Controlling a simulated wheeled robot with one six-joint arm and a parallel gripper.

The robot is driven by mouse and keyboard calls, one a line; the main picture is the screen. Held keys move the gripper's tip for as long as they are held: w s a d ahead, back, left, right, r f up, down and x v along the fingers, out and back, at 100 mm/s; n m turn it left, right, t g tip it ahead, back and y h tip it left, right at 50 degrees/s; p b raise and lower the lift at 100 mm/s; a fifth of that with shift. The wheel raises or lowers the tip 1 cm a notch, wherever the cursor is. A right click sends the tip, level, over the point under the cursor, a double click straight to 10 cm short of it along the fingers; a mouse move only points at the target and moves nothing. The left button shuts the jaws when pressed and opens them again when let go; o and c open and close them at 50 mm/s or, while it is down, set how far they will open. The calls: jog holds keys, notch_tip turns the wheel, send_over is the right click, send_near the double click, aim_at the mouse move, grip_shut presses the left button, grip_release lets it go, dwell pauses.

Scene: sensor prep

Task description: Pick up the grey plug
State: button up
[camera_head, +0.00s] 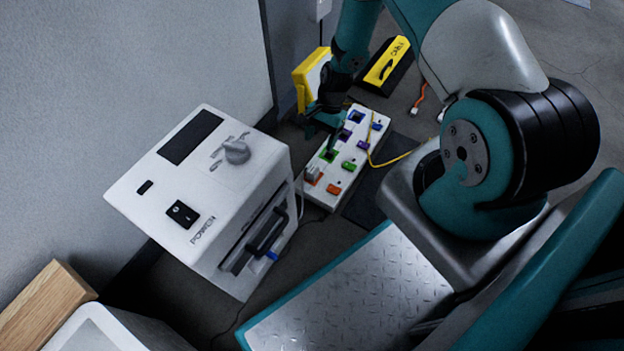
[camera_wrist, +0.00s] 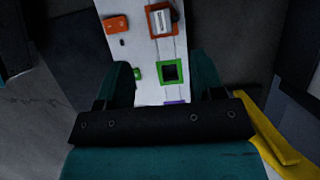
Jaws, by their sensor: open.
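A light grey plug (camera_wrist: 163,20) sits in an orange-framed socket at the top of the wrist view. It also shows small at the near end of the strip in the head view (camera_head: 312,174). The white socket strip (camera_head: 318,192) lies on the floor beside the white power box. My gripper (camera_wrist: 164,78) is open, its two teal fingers on either side of an empty green-framed socket (camera_wrist: 172,71). In the head view my gripper (camera_head: 325,128) is over the strip, apart from the plug and farther from the camera. Its fingers hide part of the strip there.
The white power box (camera_head: 205,200) stands close to the left of the strip. A yellow cable (camera_head: 393,160) runs off the strip's right side.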

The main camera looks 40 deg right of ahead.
aim_at(313, 169)
jog(key=b+x, duration=0.3)
jog(key=x, duration=0.4)
jog(key=b+x, duration=0.4)
jog(key=x, duration=0.1)
jog(key=shift+w+d+f, duration=0.1)
jog(key=shift+d+f, duration=0.1)
jog(key=shift+d, duration=0.05)
jog(key=shift+r, duration=0.1)
jog(key=shift+c, duration=0.4)
jog(key=c, duration=0.9)
